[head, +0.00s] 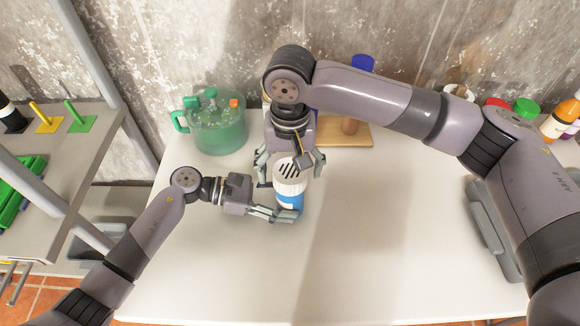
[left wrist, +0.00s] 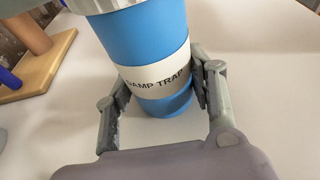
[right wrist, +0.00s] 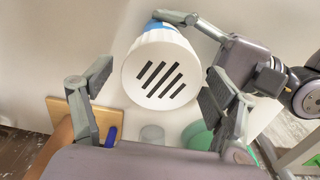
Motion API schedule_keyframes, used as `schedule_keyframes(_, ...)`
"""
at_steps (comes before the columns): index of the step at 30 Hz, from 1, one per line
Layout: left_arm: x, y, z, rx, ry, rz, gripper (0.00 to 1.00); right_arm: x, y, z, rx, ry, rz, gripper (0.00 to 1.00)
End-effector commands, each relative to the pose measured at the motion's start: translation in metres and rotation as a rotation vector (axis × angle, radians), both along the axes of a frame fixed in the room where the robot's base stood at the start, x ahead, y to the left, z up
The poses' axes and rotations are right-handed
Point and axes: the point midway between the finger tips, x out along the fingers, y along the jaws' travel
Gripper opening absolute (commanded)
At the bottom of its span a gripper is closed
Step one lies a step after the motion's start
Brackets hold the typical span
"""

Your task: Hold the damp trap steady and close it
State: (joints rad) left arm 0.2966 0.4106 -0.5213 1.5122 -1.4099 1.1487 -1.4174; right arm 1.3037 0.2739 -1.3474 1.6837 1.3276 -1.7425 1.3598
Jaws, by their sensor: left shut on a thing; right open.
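The damp trap (head: 290,197) stands upright on the white table, a blue cylinder with a white label band, which reads "DAMP TRAP" in the left wrist view (left wrist: 158,75). Its white lid (right wrist: 162,70) with dark slots sits on top; how tightly it is seated I cannot tell. My left gripper (head: 277,213) is shut around the blue body from the left, one finger on each side in the left wrist view (left wrist: 160,88). My right gripper (head: 291,165) points down over the lid, open, its fingers apart on either side of the lid in the right wrist view (right wrist: 156,84).
A green transparent jug (head: 216,128) stands behind to the left. A wooden board (head: 353,135) with pegs lies behind the right gripper. Bottles (head: 558,120) stand at the far right. A shelf unit (head: 60,165) is at left. The table's front and right middle (head: 400,240) are clear.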

Motion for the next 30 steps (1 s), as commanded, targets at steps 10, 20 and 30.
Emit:
schedule_keyframes(10,0.0,0.0,0.0,0.0,0.0,-0.001,0.11,0.001,0.001,0.024,0.002,-0.004,0.001,0.8)
schedule_keyframes(20,0.0,0.0,0.0,0.0,0.0,0.0,0.11,0.001,0.001,0.092,0.002,-0.002,0.0,0.8)
schedule_keyframes(30,0.0,0.0,0.0,0.0,0.0,0.0,0.11,0.0,0.0,0.12,0.0,0.0,0.0,0.8)
